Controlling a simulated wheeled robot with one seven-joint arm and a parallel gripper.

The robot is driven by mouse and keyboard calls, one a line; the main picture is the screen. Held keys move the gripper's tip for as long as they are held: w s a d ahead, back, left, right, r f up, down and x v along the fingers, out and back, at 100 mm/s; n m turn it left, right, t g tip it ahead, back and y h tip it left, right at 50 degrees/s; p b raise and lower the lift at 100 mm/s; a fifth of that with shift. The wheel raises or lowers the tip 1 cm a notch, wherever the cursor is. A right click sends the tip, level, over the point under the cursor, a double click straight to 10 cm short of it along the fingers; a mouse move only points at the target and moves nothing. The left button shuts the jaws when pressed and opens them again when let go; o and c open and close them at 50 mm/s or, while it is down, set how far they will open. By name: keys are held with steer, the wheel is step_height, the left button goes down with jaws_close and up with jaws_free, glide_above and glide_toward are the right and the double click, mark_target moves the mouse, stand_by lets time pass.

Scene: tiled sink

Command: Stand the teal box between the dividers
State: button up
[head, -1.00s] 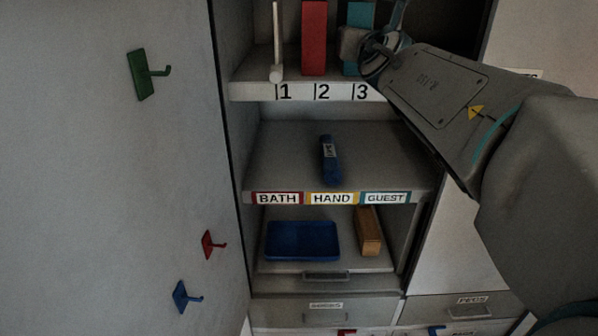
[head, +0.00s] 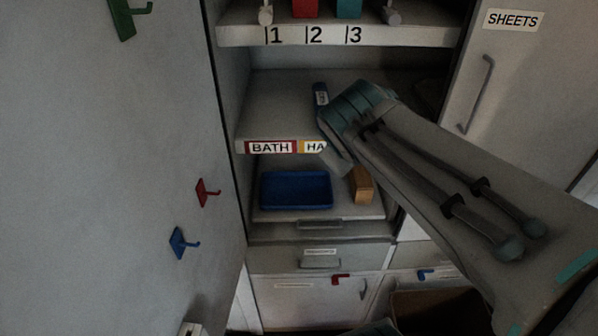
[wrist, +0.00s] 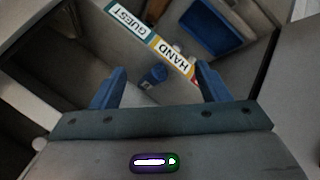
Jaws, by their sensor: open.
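The teal box (head: 349,8) stands on the top shelf above the number 3, with its upper part cut off by the frame. It is to the right of a red box (head: 305,8). Pale round-ended dividers show at the left (head: 265,14) and right (head: 391,15); the teal box is between the red box and the right one. My gripper (head: 335,158) is well below it, in front of the middle shelf and partly hidden by my own arm. In the wrist view its two blue fingers (wrist: 160,72) are spread apart and empty.
A small dark blue labelled object (head: 320,95) is on the middle shelf, close to my gripper. A blue tray (head: 296,190) and an orange-brown block (head: 361,184) sit below. The open door (head: 170,120) with hooks is at left; a SHEETS door (head: 512,20) is at right.

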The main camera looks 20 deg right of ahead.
steer(key=s+a+f+m+g+y, duration=0.3)
steer(key=s+a+f+m+y, duration=0.1)
steer(key=s+a+f, duration=0.3)
steer(key=shift+a+f+y, duration=0.35)
steer(key=shift+a+y, duration=0.05)
steer(key=shift+a, duration=0.8)
steer(key=shift+s, duration=0.1)
